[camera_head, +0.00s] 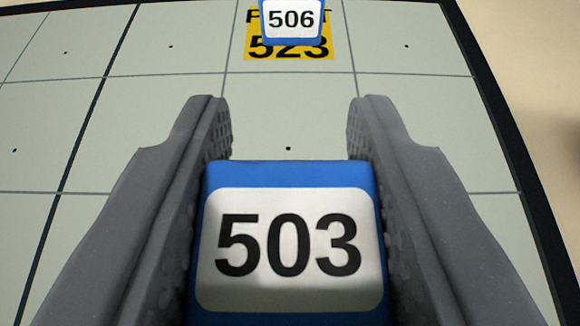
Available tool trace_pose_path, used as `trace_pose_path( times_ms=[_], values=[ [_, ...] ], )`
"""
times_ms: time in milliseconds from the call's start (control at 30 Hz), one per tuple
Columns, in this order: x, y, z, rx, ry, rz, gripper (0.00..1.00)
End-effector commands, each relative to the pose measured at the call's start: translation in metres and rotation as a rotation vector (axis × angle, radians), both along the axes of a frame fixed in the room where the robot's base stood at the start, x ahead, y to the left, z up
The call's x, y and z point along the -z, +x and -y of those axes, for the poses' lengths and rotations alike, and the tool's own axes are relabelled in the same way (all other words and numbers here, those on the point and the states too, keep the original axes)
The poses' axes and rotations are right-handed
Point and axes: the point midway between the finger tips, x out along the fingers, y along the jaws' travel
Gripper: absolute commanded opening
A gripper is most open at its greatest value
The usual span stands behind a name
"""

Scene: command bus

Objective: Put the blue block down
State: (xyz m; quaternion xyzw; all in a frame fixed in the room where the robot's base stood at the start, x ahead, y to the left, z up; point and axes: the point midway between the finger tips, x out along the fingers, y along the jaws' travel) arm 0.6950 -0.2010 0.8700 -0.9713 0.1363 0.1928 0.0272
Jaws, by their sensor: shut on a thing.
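A blue block with a white label reading 503 (288,250) is held between the two grey fingers of my gripper (289,135). The fingers press on its left and right sides, and its label faces the camera. The fingertips reach forward past the block. The bottom of the block is hidden, so I cannot tell whether it touches the surface below. A second blue block labelled 506 (291,20) stands at the top of the view, partly cut off by the frame edge.
The 506 block overlaps a yellow marker (290,50) reading 523, with more text partly covered. The pale gridded board (425,110) has small dots in its cells. The visible cells between the fingertips and the marker are clear. A dark edge (500,125) bounds the board at right.

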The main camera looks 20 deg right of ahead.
Motion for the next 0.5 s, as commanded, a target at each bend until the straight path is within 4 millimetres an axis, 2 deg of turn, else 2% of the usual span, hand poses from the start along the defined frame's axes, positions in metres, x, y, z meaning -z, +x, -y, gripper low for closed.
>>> trace_pose_path(
  times_ms=[500],
  values=[
    [0.011, 0.000, 0.000, 0.000, 0.001, -0.003, 0.10]
  ],
)
